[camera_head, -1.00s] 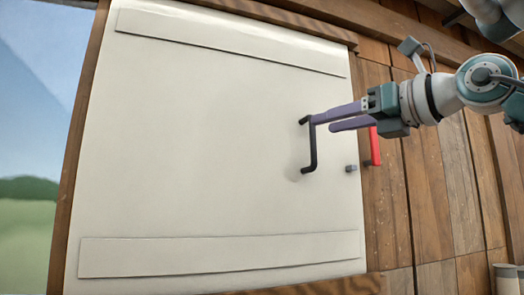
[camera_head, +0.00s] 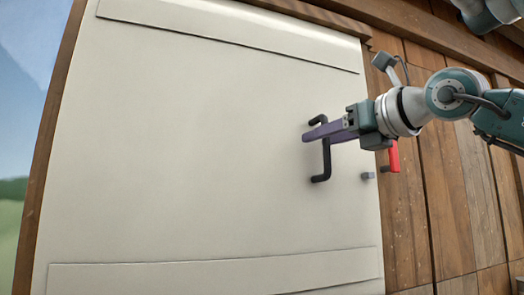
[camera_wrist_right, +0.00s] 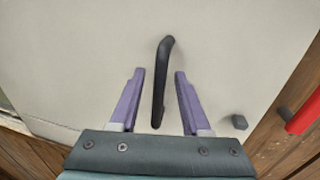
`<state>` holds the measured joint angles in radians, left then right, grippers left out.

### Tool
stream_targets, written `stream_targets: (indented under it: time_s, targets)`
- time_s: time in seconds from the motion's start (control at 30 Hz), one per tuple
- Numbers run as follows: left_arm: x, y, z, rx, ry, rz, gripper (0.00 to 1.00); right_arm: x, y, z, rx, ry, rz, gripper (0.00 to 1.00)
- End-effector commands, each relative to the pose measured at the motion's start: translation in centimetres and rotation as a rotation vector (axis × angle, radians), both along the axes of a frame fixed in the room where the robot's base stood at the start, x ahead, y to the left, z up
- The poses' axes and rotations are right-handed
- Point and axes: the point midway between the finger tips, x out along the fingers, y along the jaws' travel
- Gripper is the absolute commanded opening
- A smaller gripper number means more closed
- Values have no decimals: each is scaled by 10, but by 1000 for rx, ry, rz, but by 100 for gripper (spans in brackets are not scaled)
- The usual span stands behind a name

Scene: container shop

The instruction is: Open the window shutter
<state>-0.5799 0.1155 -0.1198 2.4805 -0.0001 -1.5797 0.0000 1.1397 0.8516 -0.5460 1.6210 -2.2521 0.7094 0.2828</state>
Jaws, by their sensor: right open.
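The window shutter (camera_head: 200,150) is a large cream panel in a wooden frame, and it looks closed. Its black bar handle (camera_head: 326,165) is near the right edge; it also shows in the right wrist view (camera_wrist_right: 161,75). My right gripper (camera_head: 309,136) is at the handle with its purple fingers open. In the right wrist view the two fingers (camera_wrist_right: 157,75) lie one on each side of the handle, with gaps between. A small grey knob (camera_head: 367,176) sits on the shutter's right edge. My left gripper is not in view.
A red handle (camera_head: 392,158) is on the wooden plank wall (camera_head: 450,200) just right of the shutter, close below my right gripper. Sky and greenery show past the frame at the left.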

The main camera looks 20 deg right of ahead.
Motion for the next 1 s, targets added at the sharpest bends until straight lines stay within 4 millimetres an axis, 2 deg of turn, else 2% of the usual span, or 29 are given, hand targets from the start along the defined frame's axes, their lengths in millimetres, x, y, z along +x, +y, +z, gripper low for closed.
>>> stream_targets:
  time_s: [0.1,0.53,1.0]
  targets:
    - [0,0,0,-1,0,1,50,0,0,0,0,0,1,47]
    - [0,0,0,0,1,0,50,0,0,0,0,0,1,0]
    - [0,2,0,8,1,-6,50,0,0,0,0,0,0,0]
